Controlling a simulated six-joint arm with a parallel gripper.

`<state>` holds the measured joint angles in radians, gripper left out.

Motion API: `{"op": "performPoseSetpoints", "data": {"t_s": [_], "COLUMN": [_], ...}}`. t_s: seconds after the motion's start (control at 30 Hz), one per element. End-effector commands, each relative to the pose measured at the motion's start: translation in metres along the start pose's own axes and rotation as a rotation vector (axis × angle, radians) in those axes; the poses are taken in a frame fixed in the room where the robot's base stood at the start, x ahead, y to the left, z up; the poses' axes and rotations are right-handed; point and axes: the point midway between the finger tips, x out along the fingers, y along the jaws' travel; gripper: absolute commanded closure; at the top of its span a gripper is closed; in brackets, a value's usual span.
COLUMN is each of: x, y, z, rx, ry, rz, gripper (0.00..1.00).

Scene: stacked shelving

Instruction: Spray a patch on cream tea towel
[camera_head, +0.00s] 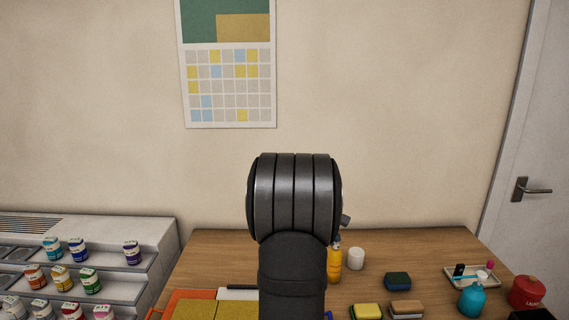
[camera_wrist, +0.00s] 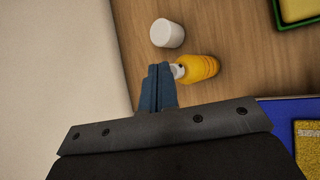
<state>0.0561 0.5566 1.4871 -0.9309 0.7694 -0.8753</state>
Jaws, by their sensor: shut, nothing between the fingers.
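A yellow-orange bottle (camera_head: 334,265) stands on the wooden table, partly hidden behind my arm in the head view. In the wrist view the same bottle (camera_wrist: 201,69) shows its ribbed body, with a pale top close to my fingertips. My gripper (camera_wrist: 163,70) has its blue fingers shut together and empty. Its tips look just left of the bottle's top; I cannot tell whether they touch it. I cannot pick out a cream tea towel in either view.
A white cylinder (camera_head: 356,259) stands beside the bottle. Shelves of paint jars (camera_head: 78,249) stand at the left. A wall is behind the table.

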Motion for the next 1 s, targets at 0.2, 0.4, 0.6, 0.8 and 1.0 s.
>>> {"op": "performPoseSetpoints", "data": {"t_s": [0.2, 0.4, 0.6, 0.8, 1.0], "x": [-0.005, -0.019, -0.033, -0.042, -0.042], "y": [0.004, 0.014, 0.024, 0.030, 0.031], "z": [0.004, 0.014, 0.024, 0.030, 0.031], "rx": [0.000, 0.001, 0.000, 0.000, -0.001], "ry": [0.000, -0.001, -0.001, 0.000, 0.000], "rz": [0.002, 0.002, 0.001, 0.001, 0.000], "gripper": [1.00, 1.00, 1.00, 1.00, 1.00]}}
